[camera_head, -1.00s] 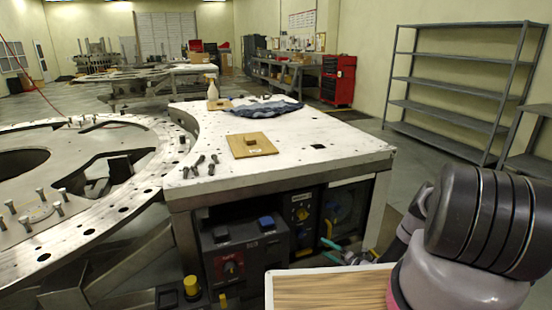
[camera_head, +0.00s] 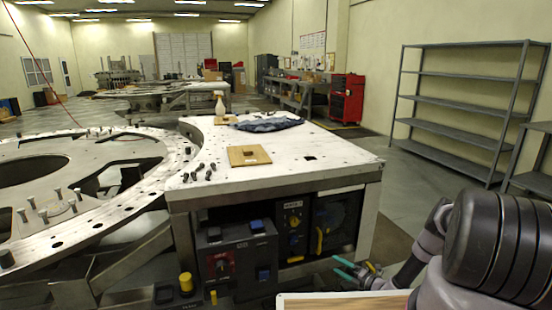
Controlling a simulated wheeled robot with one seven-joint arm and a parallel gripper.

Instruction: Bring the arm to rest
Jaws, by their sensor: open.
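My arm shows at the lower right, with its dark banded joint and pinkish-grey links. My gripper (camera_head: 341,267) has teal fingers and is beside the right front of the white-topped table (camera_head: 300,167), below its top. The fingers are apart, with nothing seen between them. The forearm behind it slopes up to the right, and part of the arm is cut off by the frame's edge.
A wooden plate (camera_head: 236,160), several dark bolts (camera_head: 208,174), a blue cloth (camera_head: 268,123) and a pale bottle (camera_head: 220,106) are on the table. A large metal ring plate (camera_head: 120,200) stands left. A grey shelf (camera_head: 455,128) stands right, with open floor before it.

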